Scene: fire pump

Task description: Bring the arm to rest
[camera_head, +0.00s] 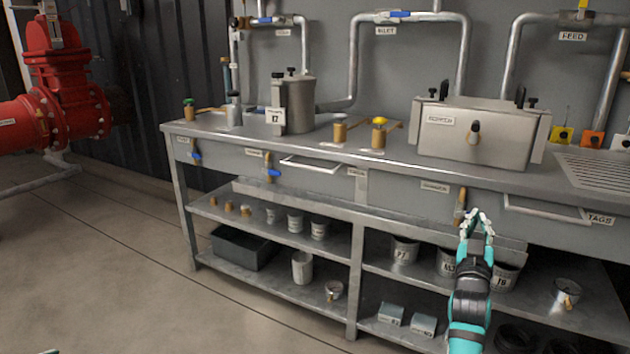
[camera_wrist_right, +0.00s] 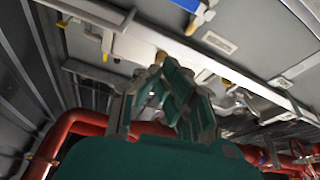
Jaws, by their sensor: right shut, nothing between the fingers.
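My right arm (camera_head: 468,300) reaches up from the bottom right in the head view. Its gripper (camera_head: 478,218) is shut and empty, pointing up in front of the bench's front edge. A brass handle (camera_head: 459,205) on the bench front shows just left of the fingertips; I cannot tell whether they touch. In the right wrist view the green-padded fingers of the same gripper (camera_wrist_right: 166,75) stand before the underside of grey metalwork. My left gripper is not in view.
A steel bench (camera_head: 350,160) with lower shelves stands close ahead. It bears a grey canister (camera_head: 297,100) and a lidded steel box (camera_head: 475,140). Labelled pots (camera_head: 404,250) sit on the shelf beside my right arm. Red pipework (camera_head: 50,90) stands at left. The floor (camera_head: 110,270) front left is clear.

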